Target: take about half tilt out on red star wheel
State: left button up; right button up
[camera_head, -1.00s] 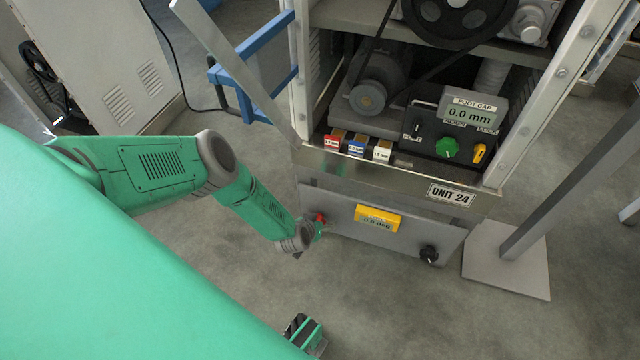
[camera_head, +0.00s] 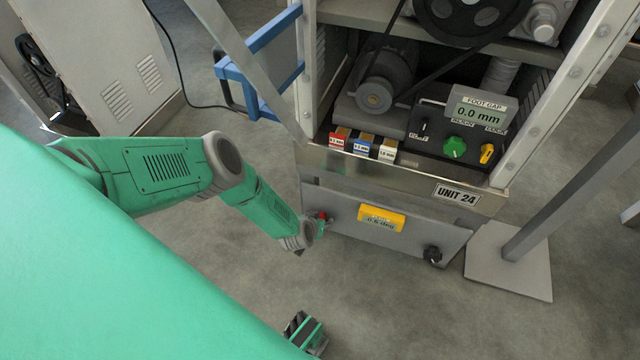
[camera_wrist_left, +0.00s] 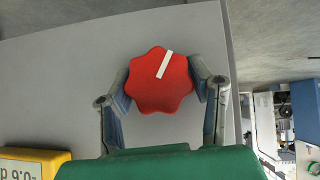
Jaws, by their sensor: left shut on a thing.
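The red star wheel (camera_wrist_left: 160,85) sits on the grey lower panel of UNIT 24, with a white line on its face slanting a little right of upright in the left wrist view. My left gripper (camera_wrist_left: 160,88) has a finger on each side of it and is shut on it. In the head view the red wheel (camera_head: 322,215) shows just past my left gripper (camera_head: 318,227). The yellow tilt display (camera_head: 381,218) on the same panel is hard to read, seemingly about -0.6 deg. My right gripper (camera_head: 305,332) shows only partly at the bottom edge; its fingers cannot be made out.
A black star knob (camera_head: 432,254) sits at the panel's right end. Above are red, blue and white shim boxes (camera_head: 362,145), a green knob (camera_head: 454,147), a yellow switch (camera_head: 487,153) and a gap display reading 0.0 mm (camera_head: 480,110). A grey post base (camera_head: 510,265) stands right.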

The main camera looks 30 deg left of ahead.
pick_arm(q)
jog(key=shift+s+d+f+m+y, duration=0.1)
jog(key=shift+s+d+m+y, duration=0.05)
jog(key=shift+d+m+y, duration=0.15)
jog(key=shift+m+g+y, duration=0.3)
jog(key=shift+m+y, duration=0.2)
jog(key=shift+y, duration=0.5)
jog(key=shift+a+m+y, duration=0.1)
jog(key=shift+m+y, duration=0.5)
jog(key=shift+y, duration=0.6)
jog(key=shift+m+y, duration=0.3)
jog(key=shift+y, duration=0.6)
jog(key=o, duration=1.2)
